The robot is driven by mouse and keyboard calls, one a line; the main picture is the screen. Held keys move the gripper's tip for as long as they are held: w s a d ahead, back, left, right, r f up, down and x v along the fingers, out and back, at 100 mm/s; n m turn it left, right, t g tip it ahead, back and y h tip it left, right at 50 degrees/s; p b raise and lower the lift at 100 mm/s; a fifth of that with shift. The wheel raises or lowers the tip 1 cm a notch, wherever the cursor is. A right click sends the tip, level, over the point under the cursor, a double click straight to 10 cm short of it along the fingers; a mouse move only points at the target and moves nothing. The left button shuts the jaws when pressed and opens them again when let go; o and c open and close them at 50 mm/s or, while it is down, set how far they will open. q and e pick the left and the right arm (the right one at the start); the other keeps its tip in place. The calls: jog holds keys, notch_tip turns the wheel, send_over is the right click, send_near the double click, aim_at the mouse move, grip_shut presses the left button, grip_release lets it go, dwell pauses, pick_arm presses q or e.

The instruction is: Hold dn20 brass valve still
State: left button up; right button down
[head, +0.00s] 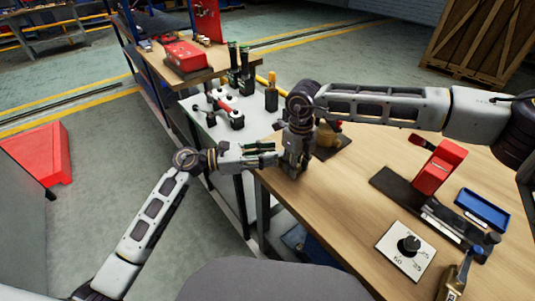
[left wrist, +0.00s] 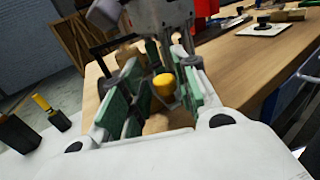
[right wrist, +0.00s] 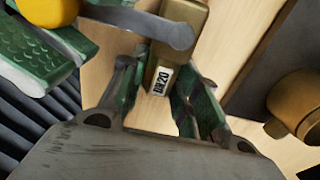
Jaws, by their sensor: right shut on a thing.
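The brass valve (right wrist: 163,75) carries a white "DN20" label and sits between the green-padded fingers of my right gripper (right wrist: 155,100), which is shut on it. A grey lever (right wrist: 150,22) with a yellow knob (right wrist: 48,10) reaches left from the valve. In the head view my right gripper (head: 294,164) is low at the table's near left corner and hides the valve. My left gripper (head: 274,152) comes in from the left. In the left wrist view its green fingers (left wrist: 158,105) are apart, with the yellow knob (left wrist: 164,85) between them; contact is unclear.
Another brass part (right wrist: 297,103) lies right of the valve. The wooden table (head: 345,190) holds a red device (head: 438,167), a blue tray (head: 482,211) and a dial plate (head: 405,250). A lower grey bench (head: 220,135) with tools stands at left.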

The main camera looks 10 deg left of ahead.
pick_arm(q)
jog(key=c, duration=0.5)
jog(key=shift+s+d, duration=0.1)
grip_shut()
jog(key=shift+s+d, duration=0.1)
jog(key=shift+d, duration=0.05)
jog(key=shift+w+m+g, duration=0.2)
jog(key=shift+m+g, duration=0.3)
jog(key=shift+g, duration=0.2)
jog(key=shift+w+a+m+g, duration=0.25)
jog(key=shift+w+m+g, duration=0.2)
jog(key=shift+m+g, duration=0.55)
jog(key=shift+w+a+m+g, duration=0.2)
jog(key=shift+w+m+g, duration=0.3)
jog(key=shift+g, duration=0.9)
jog(key=shift+w+a+m+g, duration=0.3)
jog(key=shift+m+g, duration=0.5)
jog(key=shift+g, duration=0.4)
jog(key=shift+w+m+g, duration=0.4)
jog(key=shift+m+g, duration=0.2)
jog(key=shift+g, duration=0.3)
jog(key=shift+w+a+f+m+g+y, duration=0.1)
jog(key=shift+w+m+g+y, duration=0.25)
jog(key=shift+m+g+y, duration=0.4)
jog(key=shift+w+f+m+g+y, duration=0.1)
jog(key=shift+w+m+g+y, duration=0.3)
jog(key=shift+g, duration=0.6)
jog(key=shift+w+a+f+m+g+y, duration=0.1)
jog(key=shift+w+m+g+y, duration=0.15)
jog(key=shift+m+g+y, duration=0.35)
